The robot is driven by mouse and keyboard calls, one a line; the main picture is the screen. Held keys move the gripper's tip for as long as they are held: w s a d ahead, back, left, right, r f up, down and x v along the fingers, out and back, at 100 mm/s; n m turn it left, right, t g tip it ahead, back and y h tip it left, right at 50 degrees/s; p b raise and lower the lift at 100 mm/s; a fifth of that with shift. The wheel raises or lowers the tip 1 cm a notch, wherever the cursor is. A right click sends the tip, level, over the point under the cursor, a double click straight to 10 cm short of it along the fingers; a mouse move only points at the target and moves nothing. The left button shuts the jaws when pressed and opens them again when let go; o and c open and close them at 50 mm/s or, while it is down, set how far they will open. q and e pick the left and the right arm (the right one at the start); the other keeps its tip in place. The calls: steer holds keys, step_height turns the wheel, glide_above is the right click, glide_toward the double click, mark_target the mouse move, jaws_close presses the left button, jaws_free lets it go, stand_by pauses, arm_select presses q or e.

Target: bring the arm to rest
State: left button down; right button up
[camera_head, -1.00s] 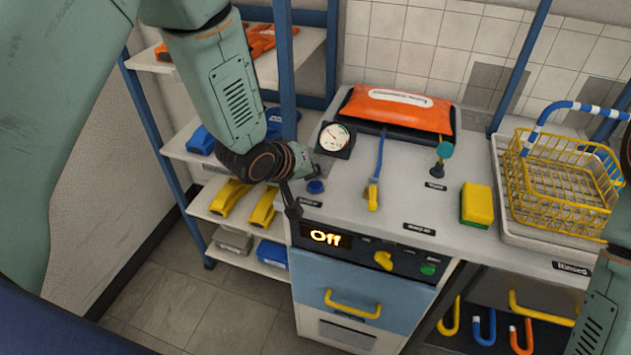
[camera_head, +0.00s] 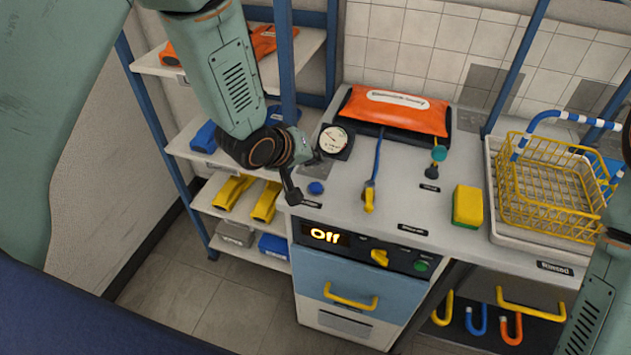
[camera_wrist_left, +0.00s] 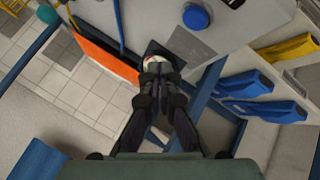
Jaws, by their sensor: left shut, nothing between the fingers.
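My left gripper (camera_head: 291,191) hangs at the left edge of the white bench (camera_head: 420,214), left of the blue button (camera_head: 316,188) and apart from it. Its fingers are shut with nothing between them. In the left wrist view, the fingertips of the left gripper (camera_wrist_left: 158,66) are together, in front of the round gauge, which they partly cover. My right arm shows only as links at the right edge of the head view; its gripper is not seen.
The gauge (camera_head: 333,140), orange pouch (camera_head: 396,110), yellow sponge (camera_head: 467,206) and wire basket (camera_head: 548,205) stand on the bench. Shelves with yellow parts (camera_head: 266,201) and blue parts stand left. The floor (camera_head: 186,290) in front is clear.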

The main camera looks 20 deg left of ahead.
arm_select(q)
steer(key=shift+f, duration=0.1)
steer(key=shift+m, duration=0.3)
steer(key=shift+s+a+m, duration=0.1)
steer(key=shift+s+m, duration=0.1)
steer(key=shift+m, duration=0.4)
steer(key=s+a+f+m+g+y+b, duration=0.1)
steer(key=s+a+f+g+b, duration=0.1)
steer(key=s+f, duration=0.7)
steer(key=s+a+f+m+g+y+b, duration=0.1)
steer(key=s+a+f+g+b, duration=0.1)
steer(key=s+f+b, duration=0.3)
steer(key=s+a+f+g+y+b, duration=0.1)
steer(key=s+a+f+g+b, duration=0.1)
steer(key=s+f, duration=1.1)
steer(key=s+g+b, duration=0.1)
steer(key=s+g, duration=0.1)
steer(key=s, duration=0.8)
steer(key=shift+f+m+g+b, duration=0.15)
steer(key=shift+m+g+b, duration=0.15)
steer(key=shift+m, duration=0.1)
steer(key=shift+d, duration=0.1)
